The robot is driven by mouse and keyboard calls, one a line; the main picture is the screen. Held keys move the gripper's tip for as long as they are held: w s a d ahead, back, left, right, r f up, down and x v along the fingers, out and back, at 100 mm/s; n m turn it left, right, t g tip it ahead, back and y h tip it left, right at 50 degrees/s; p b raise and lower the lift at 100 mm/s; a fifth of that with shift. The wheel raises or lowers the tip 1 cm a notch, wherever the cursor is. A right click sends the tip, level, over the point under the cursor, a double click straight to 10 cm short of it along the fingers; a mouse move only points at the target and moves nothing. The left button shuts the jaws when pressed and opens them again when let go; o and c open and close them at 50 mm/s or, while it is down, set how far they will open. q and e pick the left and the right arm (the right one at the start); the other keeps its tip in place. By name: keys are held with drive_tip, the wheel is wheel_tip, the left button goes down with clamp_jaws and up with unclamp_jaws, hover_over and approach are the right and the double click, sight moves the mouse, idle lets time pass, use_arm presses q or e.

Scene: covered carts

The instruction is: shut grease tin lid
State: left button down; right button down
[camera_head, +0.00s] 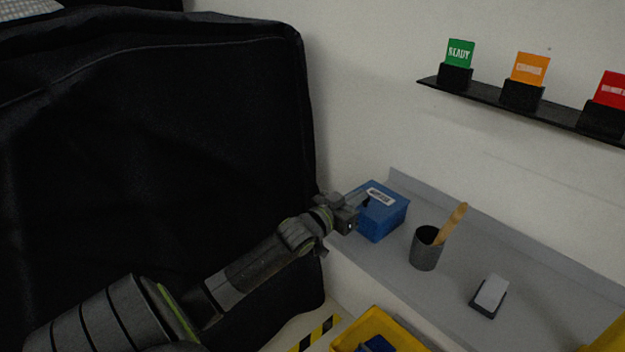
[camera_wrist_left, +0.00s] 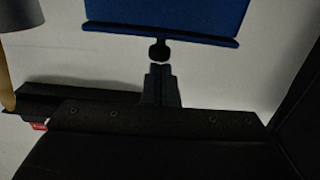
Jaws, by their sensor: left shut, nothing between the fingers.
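The blue grease tin (camera_head: 385,222) stands at the left end of the grey shelf, with a white label on its top. The lid looks about level in the head view; whether it is fully down I cannot tell. My left gripper (camera_head: 362,200) is at the tin's left side and hides part of it. In the left wrist view a blue face of the tin (camera_wrist_left: 165,18) ends in a dark lip with a small black knob (camera_wrist_left: 159,50). My left gripper (camera_wrist_left: 160,70) is shut and empty, its tips right by the knob; contact is unclear. My right gripper is not in view.
A dark cup (camera_head: 425,252) with a wooden-handled tool and a small grey block (camera_head: 491,292) stand right of the tin. A black-covered cart (camera_head: 160,130) fills the left. A yellow bin (camera_head: 400,335) is below the shelf. Sign cards stand on a wall ledge (camera_head: 490,97).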

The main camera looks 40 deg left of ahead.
use_arm(q)
drive_tip(key=s+f+b, duration=0.2)
drive_tip(key=s+b, duration=0.1)
drive_tip(key=s, duration=0.6)
drive_tip(key=s+a+f+b, duration=0.1)
drive_tip(key=s+b, duration=0.3)
drive_tip(key=s, duration=0.5)
drive_tip(key=shift+s+f, duration=0.25)
drive_tip(key=shift+f, duration=0.4)
drive_tip(key=shift+a, duration=0.1)
